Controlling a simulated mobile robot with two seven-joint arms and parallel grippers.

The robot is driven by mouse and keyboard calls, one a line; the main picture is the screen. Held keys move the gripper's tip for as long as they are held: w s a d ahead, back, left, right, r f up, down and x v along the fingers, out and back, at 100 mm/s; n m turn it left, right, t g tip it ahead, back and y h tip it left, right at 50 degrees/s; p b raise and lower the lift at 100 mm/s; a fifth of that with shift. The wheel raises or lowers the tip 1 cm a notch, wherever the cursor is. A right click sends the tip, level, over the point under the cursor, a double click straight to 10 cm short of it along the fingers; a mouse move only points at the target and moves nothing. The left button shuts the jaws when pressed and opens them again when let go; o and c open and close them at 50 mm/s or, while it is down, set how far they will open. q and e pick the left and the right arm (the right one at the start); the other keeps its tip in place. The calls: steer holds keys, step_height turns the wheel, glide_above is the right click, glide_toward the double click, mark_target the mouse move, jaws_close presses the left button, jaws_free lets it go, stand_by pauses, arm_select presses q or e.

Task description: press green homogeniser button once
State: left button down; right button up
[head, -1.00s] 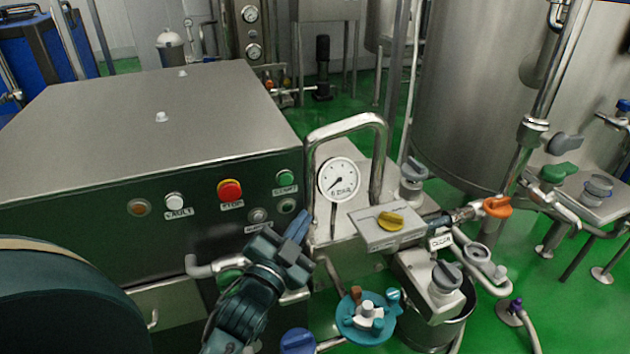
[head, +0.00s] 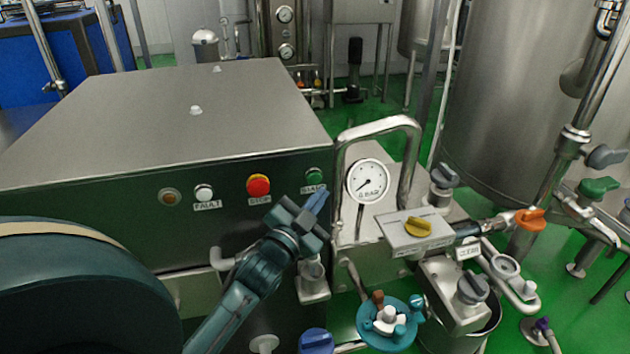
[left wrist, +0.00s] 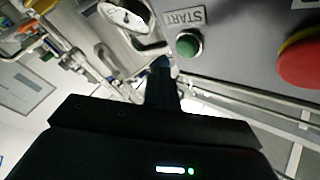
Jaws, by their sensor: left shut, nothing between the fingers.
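The green START button (head: 314,176) sits at the right end of the dark front panel of the homogeniser (head: 130,225). In the left wrist view the green button (left wrist: 188,44) is in full view beside its START label (left wrist: 186,18). My left gripper (head: 319,199) is shut and empty, its blue fingertips just below the button and over part of the label in the head view. In the left wrist view the shut fingertips (left wrist: 161,64) appear a little to the left of and below the button. I see no clear contact with it. My right gripper is out of view.
The red STOP button (head: 258,185) and white FAULT lamp (head: 204,193) are left of the green button. A pressure gauge (head: 367,182) and a bent steel handle pipe (head: 408,160) stand close on the right. A yellow knob (head: 419,226) is further right.

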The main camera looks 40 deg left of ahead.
arm_select(q)
steer(key=shift+w+a, duration=0.65)
steer(key=shift+a, duration=0.15)
stand_by(1.2)
stand_by(0.3)
steer(key=shift+w+a, duration=0.3)
steer(key=shift+w+a, duration=0.25)
steer(key=shift+a, duration=0.05)
stand_by(0.9)
steer(key=shift+d+p, duration=0.1)
steer(key=shift+p, duration=0.25)
steer(key=shift+s+d, duration=0.55)
